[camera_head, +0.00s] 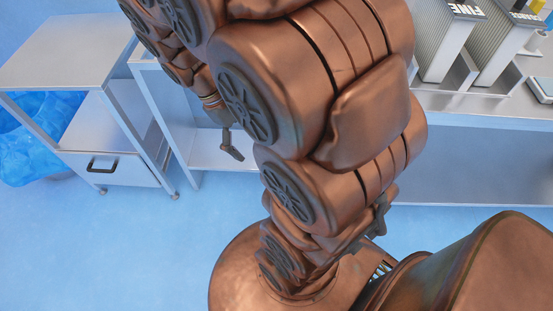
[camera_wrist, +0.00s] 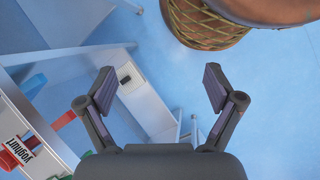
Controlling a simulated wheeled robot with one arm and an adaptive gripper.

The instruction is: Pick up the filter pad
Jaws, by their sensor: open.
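I cannot make out a filter pad in either view. In the wrist view my gripper (camera_wrist: 158,88) is open, its two dark fingers wide apart with nothing between them. Beyond the fingers are pale blue floor and the lower part of a metal bench. In the head view my copper arm fills the middle and hides much of the bench; a small dark finger-like part shows beside it.
A metal side table (camera_head: 62,48) with a drawer (camera_head: 108,168) stands at the left, a blue bag (camera_head: 40,145) beneath it. The long bench (camera_head: 480,112) runs right. Open floor (camera_head: 90,240) lies in front.

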